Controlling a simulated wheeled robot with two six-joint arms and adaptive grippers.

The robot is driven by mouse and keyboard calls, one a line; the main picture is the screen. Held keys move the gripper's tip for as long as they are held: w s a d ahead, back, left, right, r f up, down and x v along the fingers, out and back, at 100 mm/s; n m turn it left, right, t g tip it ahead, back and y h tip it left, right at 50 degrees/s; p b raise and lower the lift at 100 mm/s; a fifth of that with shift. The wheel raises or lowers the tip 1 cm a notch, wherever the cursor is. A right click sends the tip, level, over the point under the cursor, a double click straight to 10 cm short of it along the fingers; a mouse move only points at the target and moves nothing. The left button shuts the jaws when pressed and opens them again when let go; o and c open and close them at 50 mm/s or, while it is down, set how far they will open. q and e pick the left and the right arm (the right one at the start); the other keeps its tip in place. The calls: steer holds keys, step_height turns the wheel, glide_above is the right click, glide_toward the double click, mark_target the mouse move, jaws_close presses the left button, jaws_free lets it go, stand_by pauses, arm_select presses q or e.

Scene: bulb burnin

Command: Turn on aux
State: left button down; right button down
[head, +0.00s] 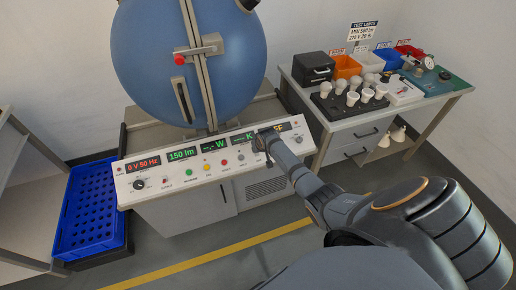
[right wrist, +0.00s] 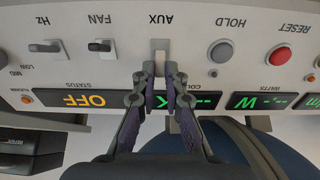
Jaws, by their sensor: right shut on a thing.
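The AUX switch (right wrist: 160,48) is a pale lever on the grey control panel (right wrist: 130,15), seen upside down in the right wrist view beside its AUX label. My right gripper (right wrist: 160,68) is shut on this lever, with one dark fingertip on each side. The fingers hide part of the lever. In the head view my right gripper (head: 264,146) reaches the right part of the panel (head: 127,182) and hides the switch there. The STATUS display (right wrist: 85,99) reads OFF in orange. My left gripper is not in view.
The FAN switch (right wrist: 101,47) and the Hz switch (right wrist: 50,47) sit beside AUX. On its other side are a grey HOLD button (right wrist: 221,53) and a red RESET button (right wrist: 280,57). A blue sphere (head: 150,60) stands behind the panel; a blue crate (head: 72,220) is left.

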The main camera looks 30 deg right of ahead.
steer(key=shift+w+g, duration=0.15)
steer(key=shift+g, duration=0.15)
stand_by(0.4)
steer(key=c, duration=1.4)
jaws_free()
steer(key=v, duration=1.2)
